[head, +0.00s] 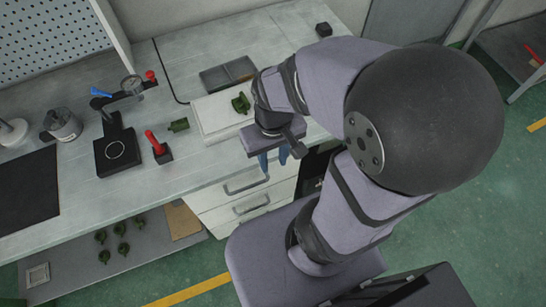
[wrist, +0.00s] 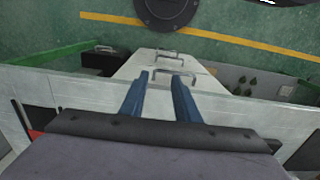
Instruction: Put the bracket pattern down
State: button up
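A green bracket-like pattern (head: 241,103) rests on the white board (head: 213,118) on the bench, just left of my wrist. A second green piece (head: 179,125) lies on the bench left of the board. My gripper (head: 273,159) is at the bench's front edge, above the drawers, with its blue fingers apart. In the wrist view my gripper (wrist: 161,80) is open with nothing between the fingers. Neither green piece on the bench shows clearly in the wrist view.
A grey divided tray (head: 227,74) stands behind the board. A black stand with a gauge (head: 116,150) and a red-handled tool (head: 158,147) are to the left. Several green pieces lie on the lower shelf (head: 90,269). White drawers (head: 245,190) sit below the front edge.

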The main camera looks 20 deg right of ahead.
jog(key=o, duration=0.5)
jog(key=shift+c, duration=0.2)
jog(key=m+y+b, duration=0.1)
jog(key=m+y, duration=0.4)
jog(key=m, duration=1.3)
send_near(177, 124)
jog(key=shift+w+a+f, duration=0.45)
jog(key=shift+w+f, duration=0.05)
jog(key=shift+f, duration=0.15)
jog(key=shift+d+p+x, duration=0.15)
jog(key=shift+p+x, duration=0.4)
jog(key=shift+x, duration=1.25)
jog(key=shift+d+p+x, duration=0.15)
jog(key=shift+p+x, duration=0.35)
jog(key=shift+x, duration=1.35)
